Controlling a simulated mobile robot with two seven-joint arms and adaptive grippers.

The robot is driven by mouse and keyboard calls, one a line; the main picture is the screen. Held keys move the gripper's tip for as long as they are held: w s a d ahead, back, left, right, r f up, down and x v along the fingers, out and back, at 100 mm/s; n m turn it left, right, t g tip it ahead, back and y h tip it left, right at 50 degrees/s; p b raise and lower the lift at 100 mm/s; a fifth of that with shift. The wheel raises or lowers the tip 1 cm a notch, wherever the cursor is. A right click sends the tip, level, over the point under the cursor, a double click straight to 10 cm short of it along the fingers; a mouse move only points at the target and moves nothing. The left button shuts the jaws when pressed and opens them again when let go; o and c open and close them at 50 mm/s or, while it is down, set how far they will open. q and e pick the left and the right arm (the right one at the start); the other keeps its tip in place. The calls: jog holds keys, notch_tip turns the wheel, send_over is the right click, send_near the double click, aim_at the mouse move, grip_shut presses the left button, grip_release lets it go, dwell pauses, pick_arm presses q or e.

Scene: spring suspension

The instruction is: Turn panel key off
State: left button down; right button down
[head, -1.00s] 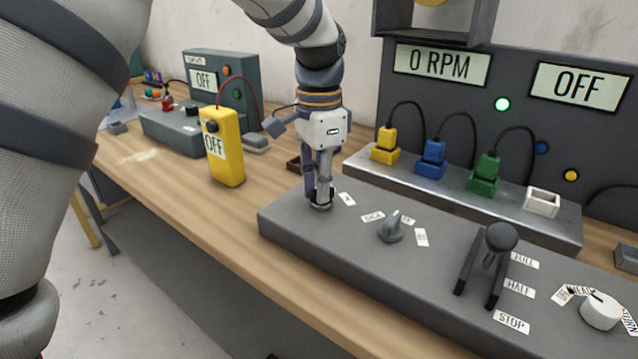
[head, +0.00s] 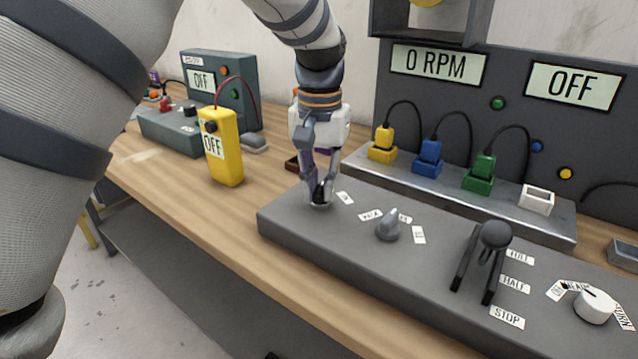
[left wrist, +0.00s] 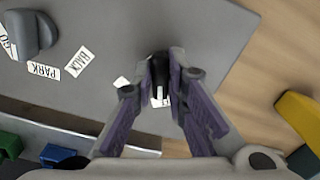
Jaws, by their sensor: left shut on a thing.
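The panel key (left wrist: 160,70) is a small dark piece at the left end of the grey control panel (head: 290,222). My left gripper (head: 320,196) points down over it and is shut on it. In the left wrist view my gripper's fingertips (left wrist: 162,72) press on both sides of the key. The key's label beside it (head: 345,198) is partly covered and too small to read. On the back board, the right display (head: 576,86) reads OFF and the left display (head: 440,63) reads 0 RPM. The green lamp (head: 498,103) looks dark. My right gripper is not in view.
A grey selector knob (head: 388,229) and a black lever (head: 494,236) stand on the panel to the right. A white dial (head: 594,305) is further right. A yellow meter (head: 221,147) stands left of my gripper. Coloured plugs (head: 429,158) line the rear strip.

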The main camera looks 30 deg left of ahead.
aim_at(320, 189)
pick_arm(q)
jog(key=shift+n, duration=1)
jog(key=c, duration=1.6)
grip_release()
jog(key=shift+w, duration=0.1)
notch_tip(320, 189, up, 12)
